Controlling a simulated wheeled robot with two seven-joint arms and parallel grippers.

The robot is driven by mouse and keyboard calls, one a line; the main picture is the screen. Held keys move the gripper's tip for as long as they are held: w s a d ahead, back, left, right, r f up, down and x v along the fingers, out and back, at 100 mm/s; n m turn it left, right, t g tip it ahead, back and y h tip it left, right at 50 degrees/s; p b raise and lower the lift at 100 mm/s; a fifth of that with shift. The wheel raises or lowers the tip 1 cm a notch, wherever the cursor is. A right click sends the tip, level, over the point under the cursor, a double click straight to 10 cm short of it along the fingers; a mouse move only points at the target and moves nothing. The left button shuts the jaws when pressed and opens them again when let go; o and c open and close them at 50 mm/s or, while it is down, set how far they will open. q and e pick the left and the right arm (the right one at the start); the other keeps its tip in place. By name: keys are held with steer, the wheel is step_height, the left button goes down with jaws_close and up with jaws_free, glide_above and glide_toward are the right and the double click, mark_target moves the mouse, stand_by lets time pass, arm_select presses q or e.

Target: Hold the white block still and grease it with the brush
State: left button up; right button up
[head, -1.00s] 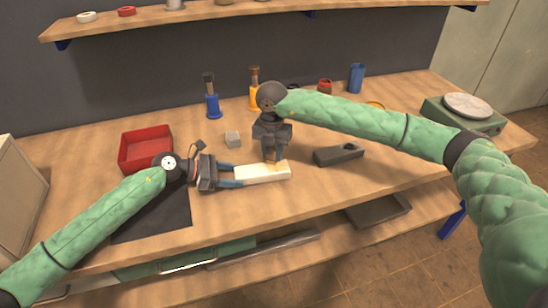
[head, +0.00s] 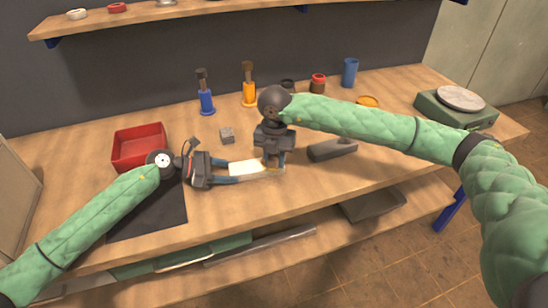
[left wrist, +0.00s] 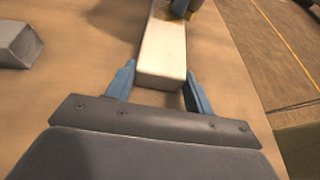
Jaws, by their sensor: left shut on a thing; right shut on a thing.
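The white block (head: 243,168) lies flat on the wooden bench. My left gripper (head: 232,173) is shut on its left end; in the left wrist view the blue fingers (left wrist: 155,92) flank the near end of the block (left wrist: 163,50). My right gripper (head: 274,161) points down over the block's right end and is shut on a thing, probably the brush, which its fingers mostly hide. In the left wrist view a dark and yellowish piece (left wrist: 184,8) shows at the block's far end. Yellowish colour shows on the block's right part in the head view.
Behind stand a blue-based brush-like thing (head: 205,95), an orange-based one (head: 249,88), a red jar (head: 318,83) and a blue cup (head: 350,72). A red bin (head: 138,147), small grey block (head: 227,135), dark grey block (head: 332,149) and green scale (head: 457,112) surround the work.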

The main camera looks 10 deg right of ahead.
steer(key=shift+w, duration=2.9)
step_height(320, 180, up, 8)
steer(key=shift+s+f, duration=0.1)
arm_select(q)
steer(key=o, duration=1.3)
steer(key=v, duration=1.2)
steer(key=shift+f, duration=0.1)
steer(key=shift+f, duration=0.1)
arm_select(e)
steer(key=shift+s+f, duration=0.1)
